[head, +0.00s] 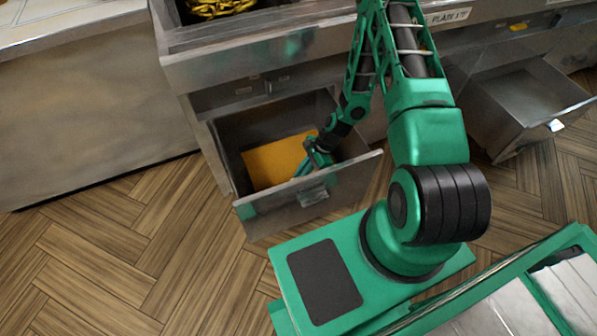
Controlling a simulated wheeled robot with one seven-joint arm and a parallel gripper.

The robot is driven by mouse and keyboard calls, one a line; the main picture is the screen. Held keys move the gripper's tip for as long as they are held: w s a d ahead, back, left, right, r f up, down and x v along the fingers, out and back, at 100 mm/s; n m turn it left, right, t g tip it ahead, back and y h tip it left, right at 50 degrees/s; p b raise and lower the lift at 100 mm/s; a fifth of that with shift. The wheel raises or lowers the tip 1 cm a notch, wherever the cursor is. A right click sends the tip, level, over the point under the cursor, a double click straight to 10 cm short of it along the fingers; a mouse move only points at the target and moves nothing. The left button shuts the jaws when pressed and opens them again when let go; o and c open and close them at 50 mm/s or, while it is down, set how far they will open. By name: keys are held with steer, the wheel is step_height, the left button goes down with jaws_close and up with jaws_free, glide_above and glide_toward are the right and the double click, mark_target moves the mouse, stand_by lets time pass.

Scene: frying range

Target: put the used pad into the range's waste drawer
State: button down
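A flat yellow-orange pad (270,164) is inside an open metal drawer (262,212) at the front of the range, low in the middle of the head view. It seems to lie on or near the drawer floor. My gripper (306,166) reaches down into this drawer at the right edge of the pad, and its fingertips overlap the pad in the picture. The fingers are small and partly hidden, so I cannot tell whether they are open, shut or touching the pad. A second drawer (515,105) stands open at the right and looks empty.
The steel range (240,62) runs along the back, with a basin of golden food (222,6) at the top. A label starting with PLAIN (449,16) is above and left of the second drawer. A counter (85,95) stands at the left. Wooden floor (130,250) is clear at lower left.

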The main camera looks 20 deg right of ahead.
steer(key=shift+f, duration=4.65)
steer(key=c, duration=1.7)
jaws_free()
steer(key=shift+c, duration=0.2)
steer(key=shift+d+r, duration=0.25)
steer(key=shift+r, duration=0.2)
steer(key=v, duration=0.9)
steer(key=shift+d+r, duration=0.2)
steer(key=shift+r, duration=0.1)
